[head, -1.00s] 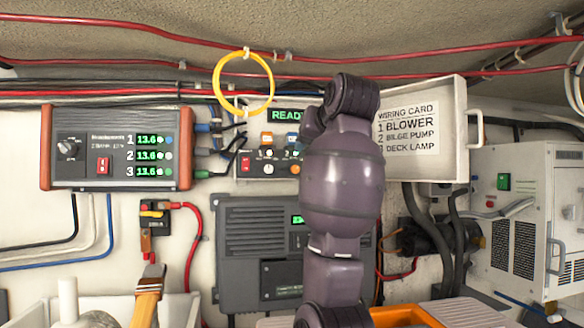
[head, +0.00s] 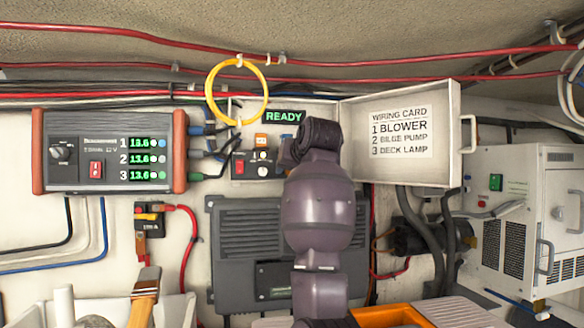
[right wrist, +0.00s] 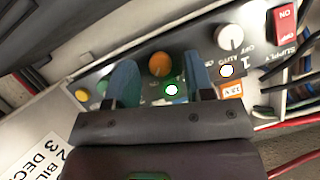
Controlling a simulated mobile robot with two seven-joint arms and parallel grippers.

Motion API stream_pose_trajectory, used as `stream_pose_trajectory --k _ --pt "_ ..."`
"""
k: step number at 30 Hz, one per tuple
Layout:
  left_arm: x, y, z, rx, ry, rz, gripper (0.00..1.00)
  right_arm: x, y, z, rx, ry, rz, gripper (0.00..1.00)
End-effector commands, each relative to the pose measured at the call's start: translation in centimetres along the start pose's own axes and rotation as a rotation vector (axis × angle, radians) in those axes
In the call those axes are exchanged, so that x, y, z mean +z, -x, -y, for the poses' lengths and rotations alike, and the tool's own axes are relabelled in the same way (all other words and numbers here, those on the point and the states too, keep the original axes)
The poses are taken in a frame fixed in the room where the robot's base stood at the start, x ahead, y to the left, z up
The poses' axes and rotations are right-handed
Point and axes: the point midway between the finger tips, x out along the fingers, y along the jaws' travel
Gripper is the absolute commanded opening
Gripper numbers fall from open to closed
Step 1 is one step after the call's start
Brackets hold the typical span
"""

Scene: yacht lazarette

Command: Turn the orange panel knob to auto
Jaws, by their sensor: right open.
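The orange knob (right wrist: 160,64) sits on the switch panel and shows between the two blue fingers of my right gripper (right wrist: 162,72) in the right wrist view. The fingers are open, one on each side of the knob with gaps visible. I cannot tell which marking the knob points to. A white knob (right wrist: 230,37) marked OFF and AUTO is beside the right finger. In the head view the panel (head: 250,168) shows its red switch and white knob. My right wrist covers its right part, hiding the orange knob. My left gripper is out of view.
The open lid with the wiring card (head: 400,130) stands right of my right wrist. A yellow ring (head: 237,92) hangs above the panel. The measurement unit (head: 108,150) is at left, and black cables (head: 215,150) run close to the panel's left side.

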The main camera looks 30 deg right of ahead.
Motion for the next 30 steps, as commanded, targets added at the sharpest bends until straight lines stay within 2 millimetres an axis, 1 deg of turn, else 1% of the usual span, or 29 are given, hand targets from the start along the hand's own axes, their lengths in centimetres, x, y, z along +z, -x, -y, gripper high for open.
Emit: stream_pose_trajectory --k 5,12,14,15,23,30 --pt "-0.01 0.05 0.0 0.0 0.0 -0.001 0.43 0.01 0.01 0.0 0.0 0.0 0.0 0.48" --pt "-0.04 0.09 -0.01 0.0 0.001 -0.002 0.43 0.0 0.04 0.01 0.0 0.0 0.0 0.11" --pt "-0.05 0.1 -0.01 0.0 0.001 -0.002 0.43 -0.01 0.04 0.0 0.0 0.0 0.0 0.02" --pt "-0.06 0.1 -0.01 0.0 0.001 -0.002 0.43 -0.01 0.04 0.0 0.0 0.0 0.0 0.0" --pt "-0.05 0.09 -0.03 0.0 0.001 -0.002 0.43 -0.03 0.06 0.0 0.014 0.031 -0.001 0.0" --pt "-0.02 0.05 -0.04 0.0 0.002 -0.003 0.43 -0.07 0.07 0.11 0.065 0.152 -0.001 0.0"
